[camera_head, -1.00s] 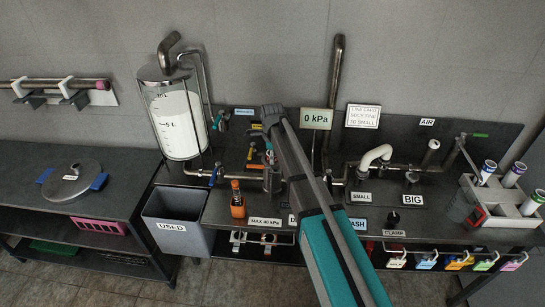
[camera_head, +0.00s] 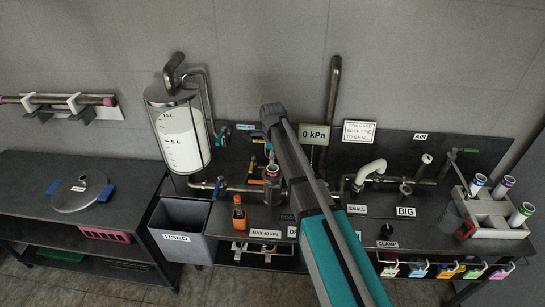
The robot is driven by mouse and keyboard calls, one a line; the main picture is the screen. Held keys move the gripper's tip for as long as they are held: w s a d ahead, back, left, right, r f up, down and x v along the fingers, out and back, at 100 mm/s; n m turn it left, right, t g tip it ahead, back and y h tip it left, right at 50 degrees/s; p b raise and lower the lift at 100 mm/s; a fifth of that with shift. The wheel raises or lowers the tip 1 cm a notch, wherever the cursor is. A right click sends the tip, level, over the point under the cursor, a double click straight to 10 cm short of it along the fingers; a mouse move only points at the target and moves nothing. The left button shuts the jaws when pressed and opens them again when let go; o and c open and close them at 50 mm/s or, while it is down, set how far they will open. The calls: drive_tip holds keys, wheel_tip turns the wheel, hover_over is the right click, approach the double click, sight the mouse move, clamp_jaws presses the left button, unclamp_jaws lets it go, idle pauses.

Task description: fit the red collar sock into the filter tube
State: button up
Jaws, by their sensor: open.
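My arm, teal and dark grey, reaches up from the bottom edge to a grey joint near the picture's middle. My gripper is not visible; the arm may hide it. The filter tube (camera_head: 272,190), a short dark steel cylinder, stands upright on the bench just left of my arm, partly covered by it. A reddish ring shows at its mouth; I cannot tell whether this is the red collar sock. No separate red collar sock can be made out. White socks with other coloured collars stand in the rack (camera_head: 492,230) at the right.
A clear tank of white liquid (camera_head: 182,140) and the grey USED bin (camera_head: 180,235) stand left. An orange bottle (camera_head: 239,213) is near the bench front. Pipes and valves run behind. A round lid (camera_head: 80,194) lies on the left bench.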

drive_tip(key=shift+r+p, duration=1.65)
drive_tip(key=shift+r, duration=0.3)
drive_tip(key=s+d+f+n+b, duration=0.2)
drive_tip(key=s+d+n, duration=0.7)
drive_tip(key=s+d, duration=0.2)
drive_tip(key=s+d+f+n+b, duration=0.3)
drive_tip(key=s+d+n, duration=0.6)
drive_tip(key=s+d, duration=0.3)
drive_tip(key=shift+s+d+f+b, duration=0.15)
drive_tip(key=shift+s+f+b, duration=0.05)
drive_tip(key=shift+f+b, duration=0.15)
